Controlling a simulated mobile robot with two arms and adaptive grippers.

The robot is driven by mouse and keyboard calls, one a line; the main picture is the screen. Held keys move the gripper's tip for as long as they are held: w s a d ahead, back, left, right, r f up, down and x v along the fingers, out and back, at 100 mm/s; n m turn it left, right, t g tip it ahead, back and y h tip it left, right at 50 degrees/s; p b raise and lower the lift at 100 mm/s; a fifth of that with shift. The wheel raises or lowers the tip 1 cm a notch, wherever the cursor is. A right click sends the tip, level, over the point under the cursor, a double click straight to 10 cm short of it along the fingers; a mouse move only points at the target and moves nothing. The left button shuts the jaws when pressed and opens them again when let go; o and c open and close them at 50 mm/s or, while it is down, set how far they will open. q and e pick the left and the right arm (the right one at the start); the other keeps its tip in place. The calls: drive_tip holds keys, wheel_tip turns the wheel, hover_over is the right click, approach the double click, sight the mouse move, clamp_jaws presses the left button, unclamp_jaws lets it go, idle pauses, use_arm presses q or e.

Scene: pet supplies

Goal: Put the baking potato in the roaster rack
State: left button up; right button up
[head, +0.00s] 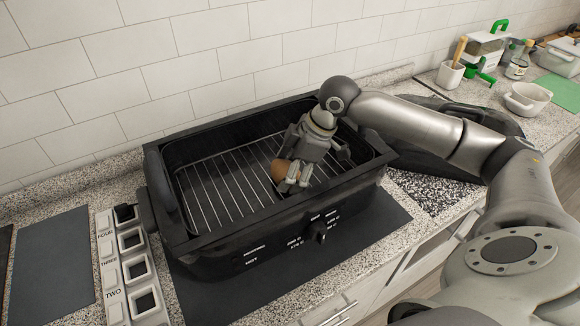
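The baking potato (278,171) is a small brown shape inside the black roaster, at the rack, partly hidden behind my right gripper. The roaster rack (215,188) is a wire grid low inside the open roaster (200,241). My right gripper (292,185) reaches down into the roaster, with its fingers right at the potato. The fingers cover part of the potato, so I cannot tell whether they grip it or only stand beside it. My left gripper is not in view.
The roaster lid (435,143) lies on the counter to the right, partly behind my arm. A numbered white holder (133,268) and a dark mat (55,262) lie to the left. A white pot (526,101) and several utensils stand at the far right. A tiled wall is behind.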

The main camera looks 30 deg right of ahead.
drive_tip(key=o, duration=1.6)
drive_tip(key=shift+f, duration=0.1)
drive_tip(key=b+v, duration=0.1)
drive_tip(key=v, duration=1.1)
